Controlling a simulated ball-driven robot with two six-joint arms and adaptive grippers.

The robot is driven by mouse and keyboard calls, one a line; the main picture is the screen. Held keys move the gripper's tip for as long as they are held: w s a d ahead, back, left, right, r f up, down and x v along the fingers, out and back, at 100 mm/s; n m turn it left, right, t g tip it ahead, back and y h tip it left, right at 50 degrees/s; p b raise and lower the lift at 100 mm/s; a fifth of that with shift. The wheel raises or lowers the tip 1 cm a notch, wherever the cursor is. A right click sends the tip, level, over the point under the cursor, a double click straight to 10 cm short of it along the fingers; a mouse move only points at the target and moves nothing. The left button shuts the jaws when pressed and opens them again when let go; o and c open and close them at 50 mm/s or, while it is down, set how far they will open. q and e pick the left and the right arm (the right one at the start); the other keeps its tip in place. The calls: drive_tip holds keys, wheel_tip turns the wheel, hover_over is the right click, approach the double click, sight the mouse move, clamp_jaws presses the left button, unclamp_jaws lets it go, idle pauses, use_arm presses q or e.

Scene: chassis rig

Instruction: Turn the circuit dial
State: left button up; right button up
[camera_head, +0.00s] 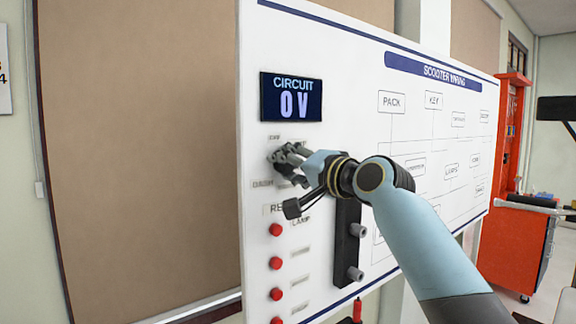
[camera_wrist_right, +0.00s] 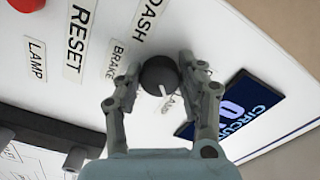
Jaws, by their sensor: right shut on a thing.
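The circuit dial (camera_wrist_right: 160,76) is a round black knob with a white pointer line, on the white board among small labels. In the right wrist view its pointer aims toward the partly hidden label near the display. My right gripper (camera_wrist_right: 161,78) has its two fingers on either side of the dial and is shut on it. In the head view the right gripper (camera_head: 284,155) is at the board below the display and mostly hides the dial. The display (camera_head: 291,97) reads "CIRCUIT 0 V". My left gripper is not in view.
Red buttons (camera_head: 276,263) run down the board's left side. A black bar with grey knobs (camera_head: 348,245) is mounted beside them. The board (camera_head: 350,60) shows a wiring diagram. A red cabinet (camera_head: 505,240) stands at right. A brown panel (camera_head: 140,150) is at left.

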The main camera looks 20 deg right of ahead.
drive_tip(key=o, duration=1.1)
drive_tip(key=shift+o, duration=0.2)
drive_tip(key=shift+s+d, duration=0.1)
drive_tip(key=shift+s+d+f, duration=0.1)
drive_tip(key=shift+s, duration=0.2)
drive_tip(key=v, duration=1.1)
drive_tip(key=shift+s, duration=0.1)
